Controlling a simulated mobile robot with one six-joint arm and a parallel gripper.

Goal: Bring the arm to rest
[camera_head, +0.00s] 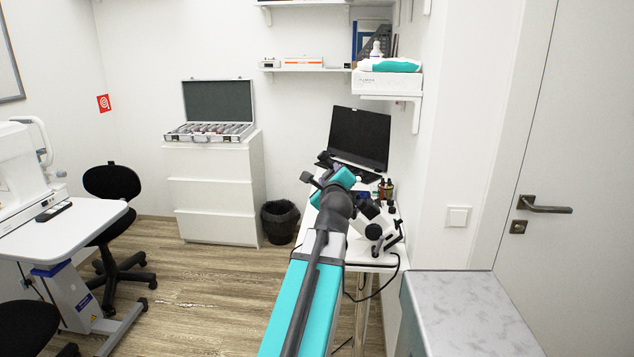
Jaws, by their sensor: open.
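My arm, teal and dark grey, reaches from the bottom middle of the head view out over the white desk (375,258). My gripper (315,168) is at its far end, small and dark, in front of the desk's left side. Its jaws are apart, and I see nothing held between them. The arm hides part of the desk top. I cannot tell how far the gripper is above the desk.
A grey-topped cabinet (468,312) is at right. A bin (280,221), drawers (212,190) and a chair (112,183) stand left; open floor lies between.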

